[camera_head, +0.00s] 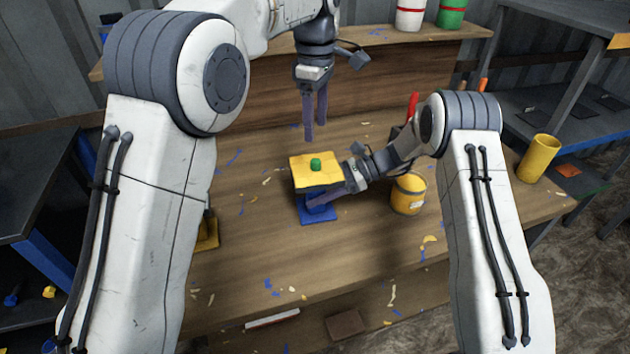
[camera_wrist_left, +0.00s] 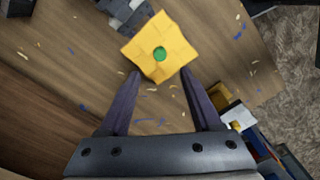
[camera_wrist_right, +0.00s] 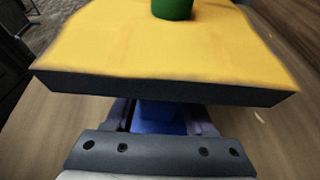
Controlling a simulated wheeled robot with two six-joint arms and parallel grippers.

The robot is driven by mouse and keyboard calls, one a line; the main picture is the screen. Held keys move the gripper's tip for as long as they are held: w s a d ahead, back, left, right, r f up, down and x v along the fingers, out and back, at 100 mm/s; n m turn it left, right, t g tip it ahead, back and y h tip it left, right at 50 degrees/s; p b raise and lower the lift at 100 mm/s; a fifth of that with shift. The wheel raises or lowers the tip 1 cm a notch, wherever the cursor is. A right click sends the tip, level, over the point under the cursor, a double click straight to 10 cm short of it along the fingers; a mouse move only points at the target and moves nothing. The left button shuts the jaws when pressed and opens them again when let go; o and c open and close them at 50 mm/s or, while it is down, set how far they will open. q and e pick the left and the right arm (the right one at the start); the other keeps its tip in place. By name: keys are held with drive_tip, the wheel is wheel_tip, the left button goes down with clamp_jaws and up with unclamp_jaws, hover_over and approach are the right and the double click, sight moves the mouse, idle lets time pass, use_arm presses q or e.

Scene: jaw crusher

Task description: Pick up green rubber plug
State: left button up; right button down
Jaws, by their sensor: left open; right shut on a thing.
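The green rubber plug (camera_head: 315,164) stands upright on top of a yellow block (camera_head: 303,176), which sits above a blue base (camera_head: 318,215) on the bench. In the left wrist view the plug (camera_wrist_left: 160,54) is at the middle of the yellow top. My left gripper (camera_head: 315,130) is open and empty, pointing down, above and behind the block. My right gripper (camera_head: 318,201) is shut on the blue part under the yellow top; its fingers are partly hidden. In the right wrist view the plug (camera_wrist_right: 172,9) is cut off by the top edge.
A yellow-orange bucket (camera_head: 408,194) stands right of my right gripper. A yellow cup (camera_head: 538,158) is near the bench's right end. Red-white (camera_head: 409,16) and green (camera_head: 451,14) containers stand on the back shelf. Small scraps litter the wooden bench (camera_head: 350,250), whose front is mostly free.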

use_arm(q)
drive_tip(key=r+m, duration=0.2)
drive_tip(key=m, duration=1.3)
hover_over(315, 161)
wheel_tip(315, 161, down, 5)
drive_tip(key=shift+s+d+f, duration=0.15)
drive_tip(key=shift+f, duration=0.05)
drive_tip(key=shift+w+f, duration=0.2)
drive_tip(key=shift+f, duration=2.55)
drive_tip(key=shift+c, duration=0.3)
clamp_jaws()
